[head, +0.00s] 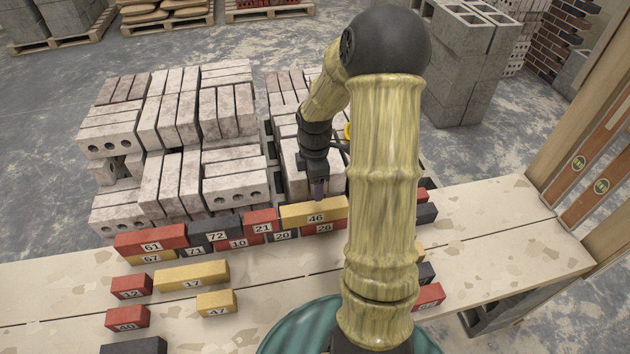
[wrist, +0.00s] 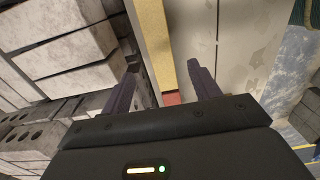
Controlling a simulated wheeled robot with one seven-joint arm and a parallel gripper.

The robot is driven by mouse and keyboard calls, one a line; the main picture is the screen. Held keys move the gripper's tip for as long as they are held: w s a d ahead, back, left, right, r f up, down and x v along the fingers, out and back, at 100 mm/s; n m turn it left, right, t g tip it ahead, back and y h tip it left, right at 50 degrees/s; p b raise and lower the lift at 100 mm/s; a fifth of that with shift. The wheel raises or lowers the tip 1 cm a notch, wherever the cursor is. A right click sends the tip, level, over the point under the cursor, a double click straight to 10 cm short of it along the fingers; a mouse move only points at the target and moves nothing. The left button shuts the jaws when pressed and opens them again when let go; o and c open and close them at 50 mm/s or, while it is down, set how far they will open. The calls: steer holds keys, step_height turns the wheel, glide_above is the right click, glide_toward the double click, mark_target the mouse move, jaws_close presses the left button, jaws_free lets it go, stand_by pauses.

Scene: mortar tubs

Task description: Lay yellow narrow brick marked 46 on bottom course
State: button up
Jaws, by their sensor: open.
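The yellow brick marked 46 (head: 302,213) lies on the upper course of a low wall, over the red brick marked 26 (head: 331,227) and the brick marked 20 (head: 283,236). My gripper (head: 318,190) is right over brick 46, pointing down, its fingers partly hidden. In the wrist view the open fingers (wrist: 163,66) stand on either side of the line of a yellow brick (wrist: 152,38), with a bit of red brick (wrist: 172,98) beyond its end. I cannot tell whether a finger touches it. The bottom course also has bricks 67, 71 and 10.
Upper-course bricks 61 (head: 150,243), 72 (head: 215,234) and 21 (head: 262,222) stand left of brick 46. Loose bricks 12 (head: 131,287), 17 (head: 192,276), 40 (head: 127,318) and 47 (head: 217,303) lie in front on the bench (head: 60,290). Pale block stacks (head: 175,110) rise behind.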

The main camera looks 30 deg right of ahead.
steer(key=s+a+r+m+t, duration=0.1)
steer(key=s+a+r+m, duration=0.3)
steer(key=s+a+m, duration=0.2)
steer(key=s+a+r+m+t, duration=0.1)
steer(key=s+a+r+m, duration=0.2)
steer(key=s+a+m, duration=0.3)
steer(key=a+m, duration=0.1)
steer(key=m, duration=0.1)
steer(key=shift+s+a+r+m+t, duration=0.25)
steer(key=shift+r+m+t, duration=0.05)
steer(key=shift+r+m, duration=0.1)
